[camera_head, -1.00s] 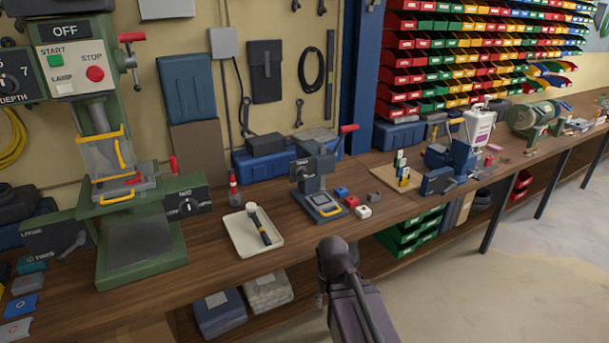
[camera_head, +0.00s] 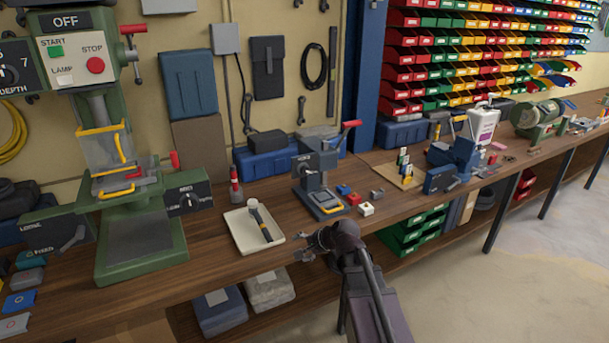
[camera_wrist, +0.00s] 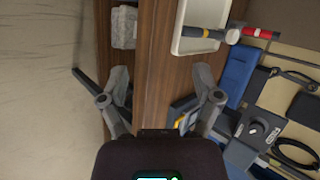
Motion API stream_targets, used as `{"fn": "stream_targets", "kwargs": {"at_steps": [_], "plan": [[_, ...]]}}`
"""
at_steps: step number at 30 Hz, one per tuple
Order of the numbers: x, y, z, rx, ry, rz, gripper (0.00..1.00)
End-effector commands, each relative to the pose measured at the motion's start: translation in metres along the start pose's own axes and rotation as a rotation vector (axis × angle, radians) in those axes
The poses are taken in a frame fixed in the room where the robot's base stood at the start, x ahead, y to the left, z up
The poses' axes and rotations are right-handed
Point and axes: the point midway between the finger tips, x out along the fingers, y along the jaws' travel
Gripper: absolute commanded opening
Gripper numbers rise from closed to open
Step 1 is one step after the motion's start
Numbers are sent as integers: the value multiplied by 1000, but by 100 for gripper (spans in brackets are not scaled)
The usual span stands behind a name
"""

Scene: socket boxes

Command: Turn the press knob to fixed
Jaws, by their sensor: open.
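The green drill press (camera_head: 142,245) stands at the left of the bench. A dark panel on its left side carries a grey lever-like knob (camera_head: 73,238), with "LOOSE" at its left and "FIXED" below; the knob slants between them. A second dark knob (camera_head: 188,201) sits on its right side, its label too small to read. A small grey press (camera_head: 318,185) with a red handle has a dark dial, also unreadable. My gripper (camera_head: 300,248) is by the bench's front edge, well right of the drill press. In the wrist view my gripper (camera_wrist: 160,78) is open and empty.
Coloured tags lie at far left.

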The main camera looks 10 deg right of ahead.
Motion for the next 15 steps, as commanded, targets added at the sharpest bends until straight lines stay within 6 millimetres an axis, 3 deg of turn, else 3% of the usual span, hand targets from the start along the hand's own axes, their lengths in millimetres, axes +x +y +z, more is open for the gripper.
{"fn": "stream_targets", "kwargs": {"at_steps": [3, 9, 15], "plan": [[6, -34, -27, 248, 3, -183, 82], [-3, -83, -75, 697, -44, -483, 82], [-21, -112, -127, 1112, -136, -737, 82]]}}
